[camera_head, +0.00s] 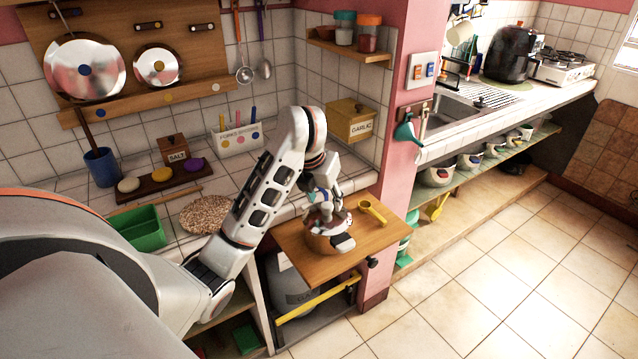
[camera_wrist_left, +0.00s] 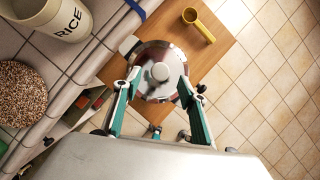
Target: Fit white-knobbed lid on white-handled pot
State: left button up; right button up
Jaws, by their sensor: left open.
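The white-handled pot (camera_head: 322,244) stands on the wooden pull-out board. One of its white handles (camera_wrist_left: 128,45) shows in the left wrist view. The shiny round lid with a white knob (camera_wrist_left: 160,72) lies over the pot's mouth; I cannot tell if it is fully seated. My left gripper (camera_head: 326,208) is above the pot, pointing down. In the left wrist view its green-sided fingers (camera_wrist_left: 160,84) are spread apart, with the knob showing between them. The gripper hides much of the lid in the head view. My right gripper is not in view.
A yellow scoop (camera_head: 372,211) lies on the board (camera_head: 385,235) beside the pot. Lids with a blue knob (camera_head: 85,70) and a yellow knob (camera_head: 158,66) hang on the wall. A rice canister (camera_wrist_left: 68,18) and a round woven mat (camera_wrist_left: 18,100) are on the tiled counter.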

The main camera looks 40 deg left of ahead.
pick_arm(q)
jog(key=v, duration=0.8)
jog(key=shift+r, duration=0.35)
jog(key=shift+s, duration=0.1)
